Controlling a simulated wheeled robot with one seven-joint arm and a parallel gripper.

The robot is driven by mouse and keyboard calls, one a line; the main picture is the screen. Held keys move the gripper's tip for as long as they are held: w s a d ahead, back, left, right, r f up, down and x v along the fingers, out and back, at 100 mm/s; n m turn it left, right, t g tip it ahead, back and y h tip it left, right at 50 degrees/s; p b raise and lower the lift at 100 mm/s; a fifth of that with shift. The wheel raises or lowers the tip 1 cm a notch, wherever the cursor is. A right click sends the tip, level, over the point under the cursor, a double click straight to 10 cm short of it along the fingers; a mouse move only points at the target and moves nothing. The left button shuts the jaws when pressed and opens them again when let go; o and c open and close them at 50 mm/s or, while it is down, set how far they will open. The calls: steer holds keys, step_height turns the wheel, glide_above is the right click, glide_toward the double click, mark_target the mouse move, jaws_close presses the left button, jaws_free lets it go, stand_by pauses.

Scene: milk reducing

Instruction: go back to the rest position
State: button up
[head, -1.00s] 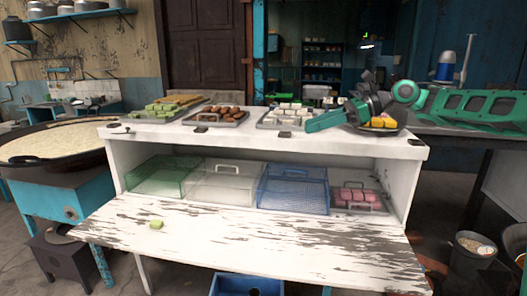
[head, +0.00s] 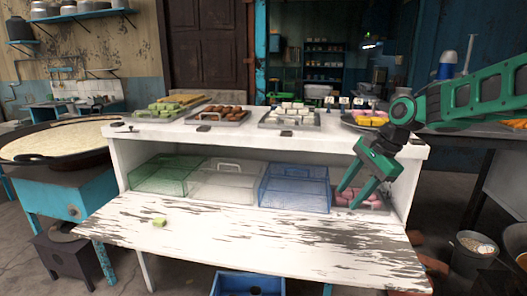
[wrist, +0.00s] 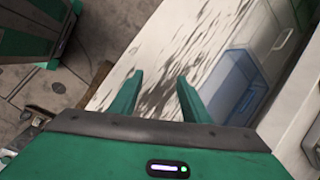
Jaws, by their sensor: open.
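My green gripper (head: 356,190) hangs at the right end of the white stall, its fingers pointing down in front of the lower shelf's right end. The fingers are apart with nothing between them. They also show in the wrist view (wrist: 160,88), empty above the worn white counter (wrist: 175,50). In the head view the gripper partly covers a tray of pink sweets (head: 375,200).
The stall's top holds trays of green (head: 165,113), brown (head: 222,112) and white sweets (head: 290,116), and a plate of yellow and pink ones (head: 370,120). Green, clear and blue mesh covers (head: 293,188) stand below. A green piece (head: 159,222) lies on the front counter.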

steer(key=s+d+f+n+h, duration=0.1)
steer(key=s+d, duration=0.4)
steer(key=s, duration=0.7)
steer(key=s+d+f+n+g+h, duration=0.1)
steer(key=s+d+f+n, duration=0.2)
steer(key=s+d, duration=0.3)
steer(key=s+d+f+n+g+h, duration=0.1)
steer(key=s+d, duration=0.4)
steer(key=s, duration=1.2)
step_height(320, 180, down, 2)
steer(key=shift+s+d+n+h, duration=0.25)
steer(key=shift+n+h, duration=0.25)
steer(key=shift+n, duration=0.7)
steer(key=shift+w+f, duration=0.25)
steer(key=shift+w, duration=0.3)
